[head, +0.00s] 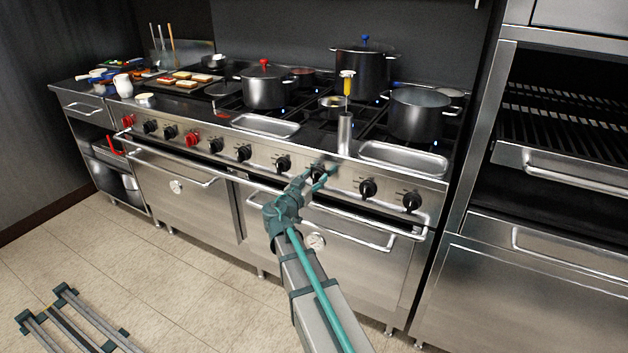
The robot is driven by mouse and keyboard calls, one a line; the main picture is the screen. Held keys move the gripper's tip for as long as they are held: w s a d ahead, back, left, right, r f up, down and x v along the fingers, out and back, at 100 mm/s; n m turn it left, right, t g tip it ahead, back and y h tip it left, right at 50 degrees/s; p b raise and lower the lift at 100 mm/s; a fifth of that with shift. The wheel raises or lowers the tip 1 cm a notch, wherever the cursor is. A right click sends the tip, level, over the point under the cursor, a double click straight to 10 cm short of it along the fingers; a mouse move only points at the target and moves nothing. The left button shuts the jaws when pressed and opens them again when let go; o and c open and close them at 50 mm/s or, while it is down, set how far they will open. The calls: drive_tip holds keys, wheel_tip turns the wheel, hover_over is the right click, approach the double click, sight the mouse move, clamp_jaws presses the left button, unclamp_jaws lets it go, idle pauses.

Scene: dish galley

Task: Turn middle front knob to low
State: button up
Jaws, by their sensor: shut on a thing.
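A row of knobs runs along the steel front panel of the range. My gripper (324,174) is at this panel, shut on a black knob (317,169) right of the panel's centre. The fingers cover much of this knob, so I cannot read its pointer or setting. Other black knobs stand free: one to the left (283,163) and two to the right, the nearer (367,188) and the farther (411,202). More black knobs and red knobs (192,139) sit farther left.
Oven door handles (350,232) stick out below the knobs. Pots (265,86) stand on the burners, with small blue flames showing. Steel trays (404,159) and an upright metal cylinder (345,134) stand near the front edge.

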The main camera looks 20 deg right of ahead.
drive_tip(key=n+b, duration=0.3)
drive_tip(key=shift+f, duration=0.2)
drive_tip(key=shift+w+a+r+n+b, duration=0.1)
drive_tip(key=shift+n+b, duration=0.8)
drive_tip(key=shift+n, duration=0.7)
drive_tip(key=o, duration=1.2)
drive_tip(key=v, duration=1.2)
drive_tip(key=shift+n, duration=0.3)
